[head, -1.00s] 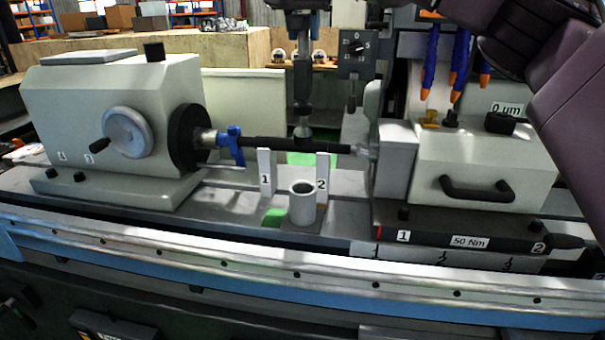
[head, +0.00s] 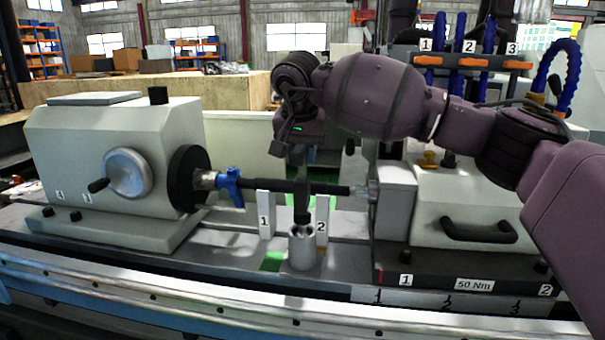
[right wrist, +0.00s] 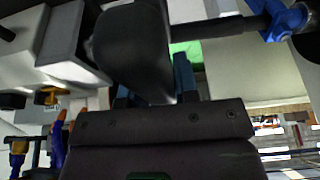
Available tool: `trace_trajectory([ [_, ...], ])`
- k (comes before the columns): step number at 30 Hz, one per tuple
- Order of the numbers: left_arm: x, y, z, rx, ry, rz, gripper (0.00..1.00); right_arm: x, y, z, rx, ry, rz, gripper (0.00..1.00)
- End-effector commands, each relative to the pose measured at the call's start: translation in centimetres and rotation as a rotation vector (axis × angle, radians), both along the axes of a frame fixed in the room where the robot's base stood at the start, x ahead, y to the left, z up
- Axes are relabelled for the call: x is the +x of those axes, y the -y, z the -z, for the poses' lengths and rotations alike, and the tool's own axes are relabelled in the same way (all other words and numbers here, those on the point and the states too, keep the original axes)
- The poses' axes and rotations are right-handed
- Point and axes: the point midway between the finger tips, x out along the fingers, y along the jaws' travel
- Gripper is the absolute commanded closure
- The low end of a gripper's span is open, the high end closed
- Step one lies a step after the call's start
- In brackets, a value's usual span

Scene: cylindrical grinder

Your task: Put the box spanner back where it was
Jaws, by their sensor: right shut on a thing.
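The box spanner (head: 302,200) is a dark, upright tool with a wider lower end. My right gripper (head: 301,158) is shut on its upper part. The spanner hangs in front of the horizontal dark shaft (head: 270,186). Its lower end is at the rim of the grey cup-shaped holder (head: 303,252); I cannot tell how far inside it is. In the right wrist view the spanner (right wrist: 130,45) is a large dark shape in front of the blue-grey fingers of my right gripper (right wrist: 155,92). My left gripper is out of view.
White posts marked 1 (head: 265,214) and 2 (head: 322,214) stand close beside the holder, under the shaft. A blue clamp (head: 231,187) sits on the shaft's left. The headstock (head: 100,160) is left; the tailstock (head: 460,205) and a 50 Nm bar (head: 475,284) are right.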

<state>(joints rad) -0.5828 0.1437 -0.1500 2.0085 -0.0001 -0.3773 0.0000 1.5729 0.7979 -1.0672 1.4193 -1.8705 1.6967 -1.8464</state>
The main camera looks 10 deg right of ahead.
Motion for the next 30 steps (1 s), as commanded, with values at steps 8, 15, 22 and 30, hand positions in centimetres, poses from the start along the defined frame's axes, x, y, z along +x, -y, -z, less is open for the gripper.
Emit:
trace_trajectory([
  [8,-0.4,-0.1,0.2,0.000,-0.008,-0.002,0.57,0.0,0.0,1.8,0.000,0.001,-0.002,1.00],
  [15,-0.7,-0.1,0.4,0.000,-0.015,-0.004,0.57,0.0,0.0,4.4,0.001,0.003,-0.001,1.00],
  [22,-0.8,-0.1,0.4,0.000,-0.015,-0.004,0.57,0.0,0.0,4.4,0.001,0.003,-0.001,1.00],
  [30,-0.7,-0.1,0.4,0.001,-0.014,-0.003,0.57,0.0,0.0,4.7,-0.001,0.001,-0.001,0.47],
])
